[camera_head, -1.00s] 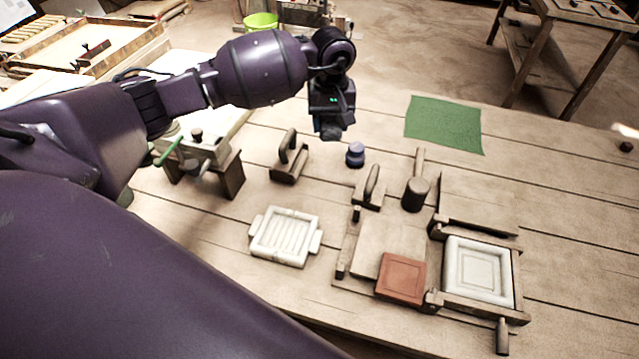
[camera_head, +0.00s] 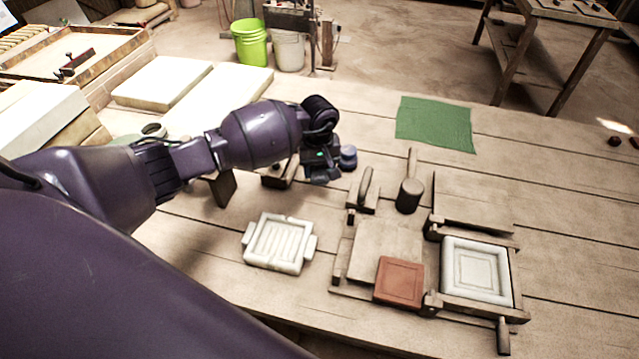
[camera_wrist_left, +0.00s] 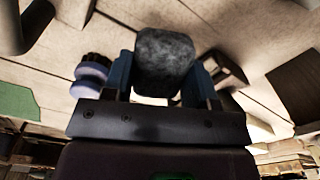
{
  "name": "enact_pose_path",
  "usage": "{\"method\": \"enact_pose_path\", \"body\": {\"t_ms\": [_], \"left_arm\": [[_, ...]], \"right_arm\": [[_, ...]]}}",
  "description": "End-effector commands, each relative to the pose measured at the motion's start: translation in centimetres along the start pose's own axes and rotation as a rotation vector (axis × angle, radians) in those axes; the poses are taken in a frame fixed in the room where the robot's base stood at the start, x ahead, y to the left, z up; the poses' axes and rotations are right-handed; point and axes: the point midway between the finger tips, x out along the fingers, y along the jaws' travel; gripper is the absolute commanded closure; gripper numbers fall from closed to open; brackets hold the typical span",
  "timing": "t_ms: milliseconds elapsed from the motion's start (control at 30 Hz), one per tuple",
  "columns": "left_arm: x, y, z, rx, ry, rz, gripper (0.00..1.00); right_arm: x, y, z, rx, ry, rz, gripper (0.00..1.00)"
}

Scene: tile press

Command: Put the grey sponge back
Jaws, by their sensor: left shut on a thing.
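The grey sponge (camera_wrist_left: 165,60) shows in the left wrist view, a rounded mottled block between my two fingers. My left gripper (camera_wrist_left: 163,82) is shut on it. In the head view my left gripper (camera_head: 320,178) points down low over the table, just left of a blue-purple round pot (camera_head: 348,157). The sponge is not clearly visible there, hidden by the gripper. I cannot tell whether the sponge touches the table. My right gripper is not in view.
A wooden-handled block (camera_head: 280,172) stands just left of the gripper, and another handled tool (camera_head: 364,190) and a mallet (camera_head: 409,190) stand to its right. A white slatted mould (camera_head: 280,242), a red tile (camera_head: 399,281) and a framed white mould (camera_head: 477,270) are nearer. A green cloth (camera_head: 435,123) lies behind.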

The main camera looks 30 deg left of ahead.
Motion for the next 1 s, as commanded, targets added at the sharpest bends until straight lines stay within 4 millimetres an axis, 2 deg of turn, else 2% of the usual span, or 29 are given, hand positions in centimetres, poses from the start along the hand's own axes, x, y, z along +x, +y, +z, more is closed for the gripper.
{"method": "enact_pose_path", "body": {"t_ms": [100,333,500,600,833,1000], "left_arm": [[1.3,0.1,0.0,0.0,0.0,0.001,0.67],[2.6,0.0,0.0,0.0,-0.001,0.0,0.67],[5.1,0.0,0.1,-0.001,-0.003,0.0,0.67],[5.9,0.1,0.0,0.001,-0.002,0.001,0.67],[5.9,0.0,-0.1,0.001,0.002,0.001,0.67],[6.3,0.0,0.0,0.002,0.001,0.0,0.67]], "right_arm": [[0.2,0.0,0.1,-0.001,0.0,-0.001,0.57],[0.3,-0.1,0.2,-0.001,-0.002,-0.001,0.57],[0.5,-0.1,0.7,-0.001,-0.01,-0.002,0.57],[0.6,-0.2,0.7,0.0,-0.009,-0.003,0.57],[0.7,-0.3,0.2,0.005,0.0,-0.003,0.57],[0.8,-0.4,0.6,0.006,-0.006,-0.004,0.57]]}}
